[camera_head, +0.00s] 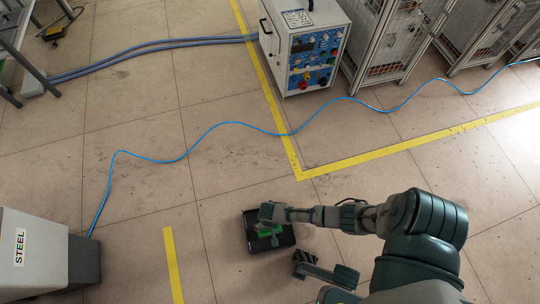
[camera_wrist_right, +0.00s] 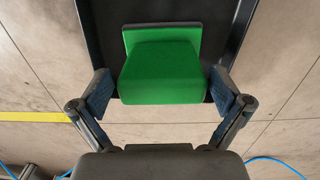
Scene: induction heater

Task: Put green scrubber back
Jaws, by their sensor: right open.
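The green scrubber (camera_head: 266,230) rests in a black tray (camera_head: 284,240) on the floor in the head view. In the right wrist view the scrubber (camera_wrist_right: 162,72) is a green block with a wider flat part behind it. My right gripper (camera_head: 270,212) reaches in from the right, over the tray's far side. In the right wrist view my right gripper (camera_wrist_right: 160,92) is open, with one finger on each side of the scrubber. Gaps show between both fingers and the scrubber. The tray's dark wall (camera_wrist_right: 93,40) lies behind them.
A white heater cabinet (camera_head: 304,50) stands at the back, next to mesh cages (camera_head: 385,50). A blue cable (camera_head: 220,124) winds across the floor. A grey box marked STEEL (camera_head: 40,255) stands at lower left. Yellow tape (camera_head: 350,160) marks the tiles. Floor left of the tray is clear.

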